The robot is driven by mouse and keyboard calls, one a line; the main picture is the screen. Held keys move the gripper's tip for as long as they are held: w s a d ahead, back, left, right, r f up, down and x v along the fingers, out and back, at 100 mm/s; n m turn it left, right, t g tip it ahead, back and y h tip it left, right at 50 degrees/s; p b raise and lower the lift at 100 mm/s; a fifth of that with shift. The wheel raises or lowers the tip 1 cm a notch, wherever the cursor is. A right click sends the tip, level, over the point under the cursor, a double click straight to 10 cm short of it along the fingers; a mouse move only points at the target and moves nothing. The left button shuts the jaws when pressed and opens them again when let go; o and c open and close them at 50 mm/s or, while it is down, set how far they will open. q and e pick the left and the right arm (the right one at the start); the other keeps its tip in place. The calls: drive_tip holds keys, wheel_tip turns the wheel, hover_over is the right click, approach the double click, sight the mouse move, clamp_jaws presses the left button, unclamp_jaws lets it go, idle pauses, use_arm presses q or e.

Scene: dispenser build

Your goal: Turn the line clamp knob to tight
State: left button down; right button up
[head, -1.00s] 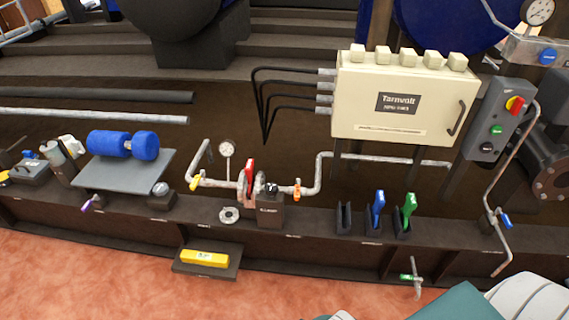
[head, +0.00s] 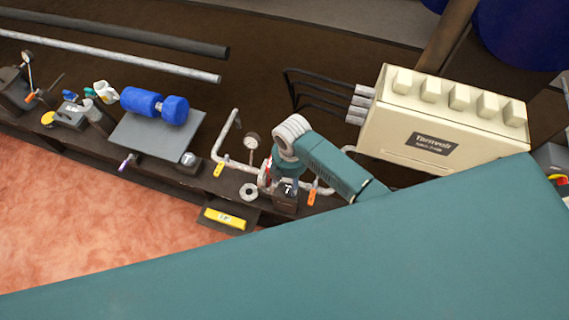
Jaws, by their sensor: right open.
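The line clamp looks to be the small dark block (head: 286,203) on the pipe ledge, though its label is too small to read now. Its black knob (head: 287,188) with a pale mark shows on top, and its exact setting is hard to tell. My right gripper (head: 277,178) is open and points down just above and behind the knob. The wrist hides most of its fingers, and I cannot tell whether they touch the knob. My left gripper is not in view.
A pipe with a gauge (head: 251,142), a yellow tap (head: 219,170) and an orange tap (head: 312,196) runs beside the block. A red handle (head: 263,172) is mostly hidden. A cream cabinet (head: 395,150) stands right. A yellow bar (head: 225,217) lies in front. My arm covers the lower right.

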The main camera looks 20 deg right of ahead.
sight(288, 189)
drive_tip(key=shift+n, duration=0.4)
drive_tip(key=f, duration=0.3)
drive_tip(key=w+f+b, duration=0.1)
drive_tip(key=f, duration=0.2)
drive_tip(key=f+b, duration=0.1)
drive_tip(key=f, duration=0.2)
drive_tip(key=shift+w+d+f, duration=0.15)
drive_tip(key=shift+w+f, duration=0.05)
drive_tip(key=c, duration=1.1)
